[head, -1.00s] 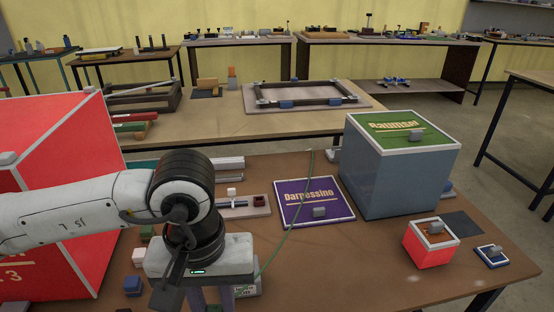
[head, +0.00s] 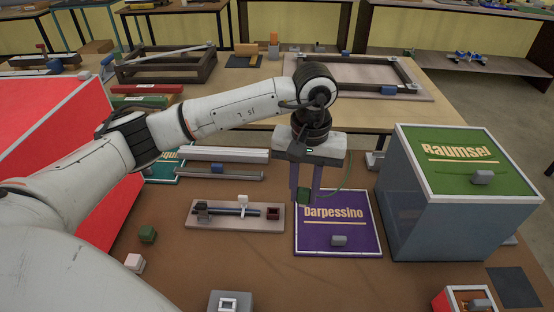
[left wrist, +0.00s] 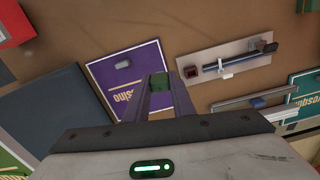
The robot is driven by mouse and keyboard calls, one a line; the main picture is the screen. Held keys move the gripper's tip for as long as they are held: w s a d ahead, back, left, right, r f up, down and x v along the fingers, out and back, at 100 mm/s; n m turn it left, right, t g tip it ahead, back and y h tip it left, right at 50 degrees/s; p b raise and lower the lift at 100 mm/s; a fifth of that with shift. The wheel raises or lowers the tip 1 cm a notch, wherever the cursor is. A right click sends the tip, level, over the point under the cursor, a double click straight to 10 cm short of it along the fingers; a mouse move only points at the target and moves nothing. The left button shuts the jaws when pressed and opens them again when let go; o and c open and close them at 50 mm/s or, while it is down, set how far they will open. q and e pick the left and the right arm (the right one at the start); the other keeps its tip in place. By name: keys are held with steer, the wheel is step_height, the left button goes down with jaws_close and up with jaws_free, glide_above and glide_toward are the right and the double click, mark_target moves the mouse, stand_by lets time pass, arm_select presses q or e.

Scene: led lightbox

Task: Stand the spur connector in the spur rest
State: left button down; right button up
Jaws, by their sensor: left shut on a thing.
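In the left wrist view the green block (left wrist: 189,72) shows at the fingertips. A grey board (head: 236,223) lies to the left of the gripper, carrying a dark rod, a white clip and a dark red hollow socket (head: 273,212). This socket may be the spur rest; I cannot tell for sure. My right gripper is out of view.
The purple panel (head: 360,238) lies flat. A loose green block (head: 147,234), a white block (head: 134,262) and a grey block with a square top (head: 230,302) are nearer. Grey rails (head: 222,155) lie behind the board.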

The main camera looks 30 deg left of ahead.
arm_select(q)
steer(key=w+a+n+p, duration=0.1)
steer(key=a, duration=0.8)
steer(key=shift+f+n, duration=0.35)
steer(key=shift+n, duration=0.05)
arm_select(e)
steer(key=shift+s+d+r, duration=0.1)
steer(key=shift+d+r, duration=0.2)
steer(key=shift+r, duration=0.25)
arm_select(q)
steer(key=shift+w, duration=0.1)
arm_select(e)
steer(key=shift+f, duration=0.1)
arm_select(q)
step_height(320, 180, down, 6)
steer(key=b, duration=0.5)
steer(key=shift+f+b, duration=0.1)
steer(key=shift+b, duration=0.2)
steer(key=shift+f+b, duration=0.5)
steer(key=shift+f, duration=0.3)
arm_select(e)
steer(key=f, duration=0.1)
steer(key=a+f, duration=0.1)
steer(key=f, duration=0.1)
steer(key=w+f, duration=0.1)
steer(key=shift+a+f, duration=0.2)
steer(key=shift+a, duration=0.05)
